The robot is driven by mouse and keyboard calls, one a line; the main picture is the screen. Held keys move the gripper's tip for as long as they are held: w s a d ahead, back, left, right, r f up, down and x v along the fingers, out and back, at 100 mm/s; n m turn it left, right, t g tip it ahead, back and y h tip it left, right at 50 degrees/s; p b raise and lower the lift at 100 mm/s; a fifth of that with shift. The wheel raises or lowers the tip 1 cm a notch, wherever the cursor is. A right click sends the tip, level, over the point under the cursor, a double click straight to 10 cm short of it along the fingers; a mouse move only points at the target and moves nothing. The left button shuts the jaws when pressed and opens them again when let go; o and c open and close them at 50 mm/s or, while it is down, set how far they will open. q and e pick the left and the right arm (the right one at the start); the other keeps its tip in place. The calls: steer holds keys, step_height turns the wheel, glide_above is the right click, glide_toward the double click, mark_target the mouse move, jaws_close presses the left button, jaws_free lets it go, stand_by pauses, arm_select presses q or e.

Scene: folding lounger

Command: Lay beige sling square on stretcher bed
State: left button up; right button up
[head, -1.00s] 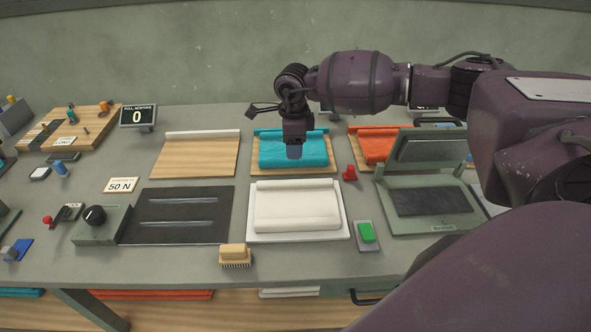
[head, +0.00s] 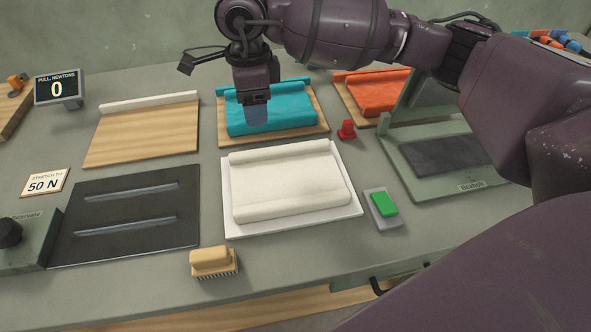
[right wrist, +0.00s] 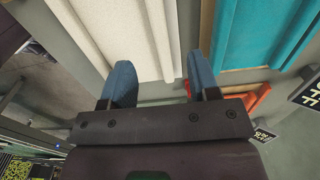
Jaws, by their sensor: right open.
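The beige sling (head: 290,178), cream with a roll along its back and front edges, lies flat on a white board (head: 300,226) in the middle of the table. The dark plate with two metal bars, which I take as the stretcher bed (head: 125,207), lies empty to its left. My right gripper (head: 257,118) hangs fingers down behind the beige sling, in front of the teal sling in the picture. In the right wrist view its blue fingers (right wrist: 161,62) are apart with nothing between them, and the beige sling (right wrist: 120,35) shows beyond. My left gripper is out of view.
A teal sling (head: 270,107) and an orange sling (head: 372,92) lie on wooden boards behind. A bare wooden board (head: 140,135) is at back left. A brush (head: 214,263), green-button pad (head: 384,205), red knob (head: 347,130) and press (head: 430,165) surround the white board. The display (head: 57,90) reads 0.

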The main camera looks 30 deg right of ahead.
mark_target(261, 151)
step_height(261, 151, down, 2)
steer(key=shift+a, duration=0.1)
step_height(261, 151, down, 4)
steer(key=shift+r+b, duration=0.25)
steer(key=shift+b, duration=0.15)
steer(key=shift+f, duration=0.4)
steer(key=f, duration=0.4)
steer(key=shift+s+f+b, duration=0.1)
steer(key=shift+s+b, duration=0.1)
steer(key=shift+b, duration=0.2)
steer(key=shift+f, duration=0.3)
jaws_close()
steer(key=shift+r, duration=0.3)
arm_select(q)
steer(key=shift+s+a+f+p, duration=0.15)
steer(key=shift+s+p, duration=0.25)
steer(key=shift+p, duration=0.3)
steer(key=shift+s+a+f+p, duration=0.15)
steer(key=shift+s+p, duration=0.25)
steer(key=shift+p, duration=0.3)
arm_select(e)
step_height(261, 151, up, 20)
steer(key=shift+f, duration=0.2)
